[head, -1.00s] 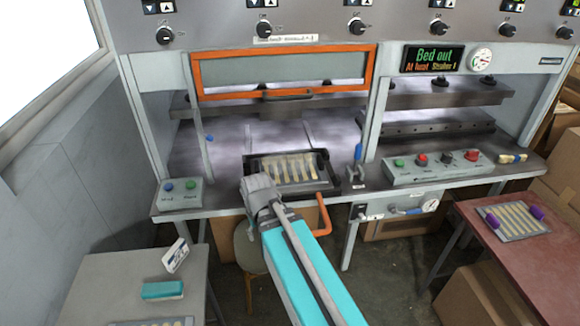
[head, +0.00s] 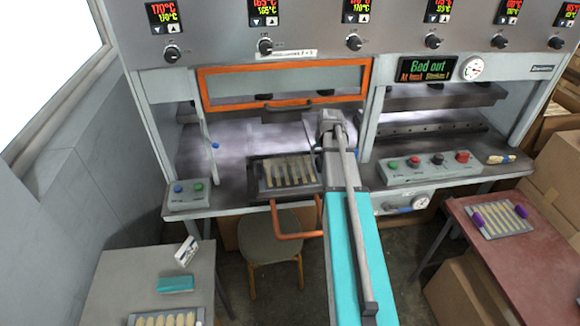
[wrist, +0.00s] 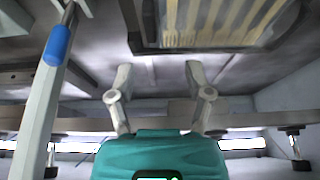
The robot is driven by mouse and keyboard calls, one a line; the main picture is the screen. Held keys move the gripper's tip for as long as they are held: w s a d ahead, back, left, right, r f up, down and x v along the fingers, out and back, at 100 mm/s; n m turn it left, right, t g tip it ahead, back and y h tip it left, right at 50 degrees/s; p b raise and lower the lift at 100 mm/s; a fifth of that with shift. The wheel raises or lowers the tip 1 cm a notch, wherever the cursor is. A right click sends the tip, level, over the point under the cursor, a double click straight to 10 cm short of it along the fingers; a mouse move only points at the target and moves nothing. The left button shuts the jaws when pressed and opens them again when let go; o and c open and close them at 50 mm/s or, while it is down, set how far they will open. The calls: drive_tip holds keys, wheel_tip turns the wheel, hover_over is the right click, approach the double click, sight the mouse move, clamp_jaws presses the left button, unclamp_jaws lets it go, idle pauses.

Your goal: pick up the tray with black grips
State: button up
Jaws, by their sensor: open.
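A tray of pale wooden spoons (head: 290,172) lies at the front of the press's left bay, inside a dark surround. I cannot make out its black grips clearly against it. Part of this tray shows upside down at the top of the wrist view (wrist: 215,40). My gripper (wrist: 155,75) is open, with nothing between its fingers and the tray beyond the fingertips. In the head view my arm covers the tray's right side, and the fingertips are hard to make out there.
A tray with purple grips (head: 497,219) lies on the red table (head: 480,265) at right. A raised orange-framed guard (head: 285,78) hangs above the bay. A blue-tipped lever (wrist: 58,45) stands close at left in the wrist view. A stool (head: 268,240) stands below.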

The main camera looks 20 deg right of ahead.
drive_tip(key=shift+w+d+r, duration=0.1)
drive_tip(key=shift+d+r, duration=0.05)
drive_tip(key=shift+d, duration=0.3)
drive_tip(key=shift+w+d+r, duration=0.1)
drive_tip(key=shift+d+r, duration=0.05)
drive_tip(key=shift+d, duration=0.25)
drive_tip(key=shift+f, duration=0.1)
drive_tip(key=b, duration=0.7)
hover_over(319, 162)
drive_tip(key=s, duration=0.2)
drive_tip(key=f, duration=0.7)
drive_tip(key=shift+s+a, duration=0.2)
drive_tip(key=shift+a, duration=0.2)
drive_tip(key=shift+w+f+b, duration=0.2)
drive_tip(key=shift+f+b, duration=0.2)
drive_tip(key=shift+b+x, duration=2.4)
drive_tip(key=shift+x, duration=0.2)
drive_tip(key=shift+w+d+r, duration=0.1)
drive_tip(key=shift+d, duration=0.05)
clamp_jaws()
